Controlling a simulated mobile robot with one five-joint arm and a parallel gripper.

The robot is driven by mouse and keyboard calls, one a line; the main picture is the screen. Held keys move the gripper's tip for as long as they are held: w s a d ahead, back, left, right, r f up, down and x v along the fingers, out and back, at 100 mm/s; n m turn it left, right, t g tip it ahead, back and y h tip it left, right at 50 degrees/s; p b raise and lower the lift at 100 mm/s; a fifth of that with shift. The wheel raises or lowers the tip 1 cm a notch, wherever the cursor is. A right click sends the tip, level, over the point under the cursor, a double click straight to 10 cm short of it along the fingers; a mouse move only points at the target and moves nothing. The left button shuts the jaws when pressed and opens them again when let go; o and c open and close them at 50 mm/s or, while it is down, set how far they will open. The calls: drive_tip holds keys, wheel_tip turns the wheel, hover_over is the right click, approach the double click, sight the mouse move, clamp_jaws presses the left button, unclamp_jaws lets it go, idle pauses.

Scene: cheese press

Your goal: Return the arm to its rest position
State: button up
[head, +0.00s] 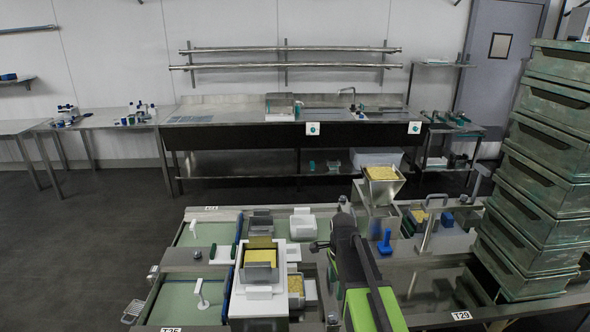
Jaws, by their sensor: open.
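My arm, dark with a green section near the bottom edge, reaches forward over the middle of the steel workbench (415,262) in the head view. My gripper (344,203) is at its far end, small and dark against the bench. It is open, and I see nothing held in it. It is just left of a steel hopper (383,185) filled with yellow curd. My arm hides part of the bench beneath it.
A white stand with a steel mould of yellow curd (260,258) is left of my arm. A blue-handled tool (385,241) stands close on its right. A tall stack of green crates (537,170) rises at the right. The floor (75,230) at the left is clear.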

drive_tip(key=s+n, duration=1.2)
drive_tip(key=n, duration=0.4)
drive_tip(key=shift+a, duration=0.3)
drive_tip(key=shift+s, duration=0.1)
